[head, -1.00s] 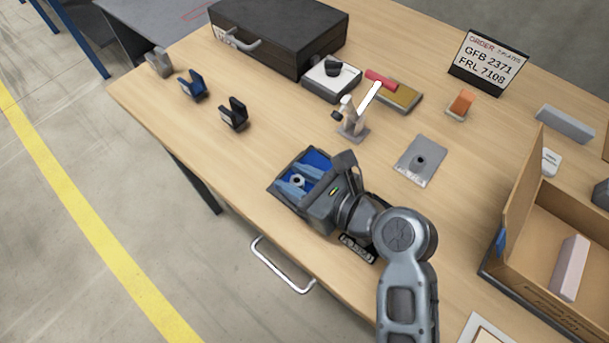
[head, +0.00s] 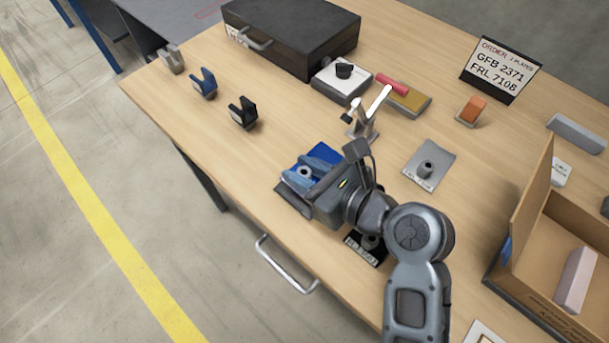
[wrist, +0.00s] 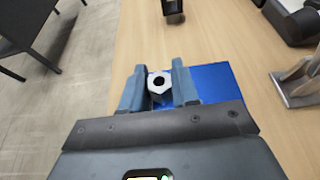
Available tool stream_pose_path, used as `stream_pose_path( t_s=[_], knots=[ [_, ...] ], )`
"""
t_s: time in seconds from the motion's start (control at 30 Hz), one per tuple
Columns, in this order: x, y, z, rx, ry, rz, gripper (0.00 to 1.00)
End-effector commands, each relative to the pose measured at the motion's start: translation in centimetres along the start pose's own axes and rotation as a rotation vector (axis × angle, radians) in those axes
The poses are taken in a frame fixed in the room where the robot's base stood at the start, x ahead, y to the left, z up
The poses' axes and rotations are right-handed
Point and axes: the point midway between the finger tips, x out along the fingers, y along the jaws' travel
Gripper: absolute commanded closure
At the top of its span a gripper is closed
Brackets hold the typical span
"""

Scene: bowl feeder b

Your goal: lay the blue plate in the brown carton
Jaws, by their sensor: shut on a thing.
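The blue plate (head: 331,153) shows at my gripper (head: 311,176), and a grey hex knob with a hole stands on it between my fingers. In the wrist view my gripper (wrist: 159,92) is shut on this knob, and the flat blue plate (wrist: 217,80) spreads out to the right under the fingers. My gripper hides part of the plate, and I cannot tell whether it touches the table. The brown carton (head: 530,196) stands open at the right edge, well apart from my gripper, with a pale pinkish block (head: 575,280) inside.
A grey plate with a knob (head: 428,167) lies right of my gripper. A black plate (head: 366,247) lies partly under my arm. An order sign (head: 498,70) stands at the back. The table's left side holds several small holders.

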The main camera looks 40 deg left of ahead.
Motion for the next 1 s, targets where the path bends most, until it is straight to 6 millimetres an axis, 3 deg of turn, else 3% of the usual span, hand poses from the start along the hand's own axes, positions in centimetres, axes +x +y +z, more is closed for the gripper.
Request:
stream_pose_path(
  t_s=[0.03,0.3,0.5,0.7,1.0],
  knots=[
    [-0.6,-0.2,1.3,-0.005,-0.004,-0.005,1.00],
    [-7.0,3.0,2.2,-0.001,0.000,-0.004,1.00],
    [-10.4,4.7,3.0,0.000,0.000,-0.003,1.00],
    [-12.1,5.6,3.3,0.000,0.000,-0.002,1.00],
    [-12.4,5.8,3.4,-0.001,-0.001,-0.001,1.00]
  ],
)
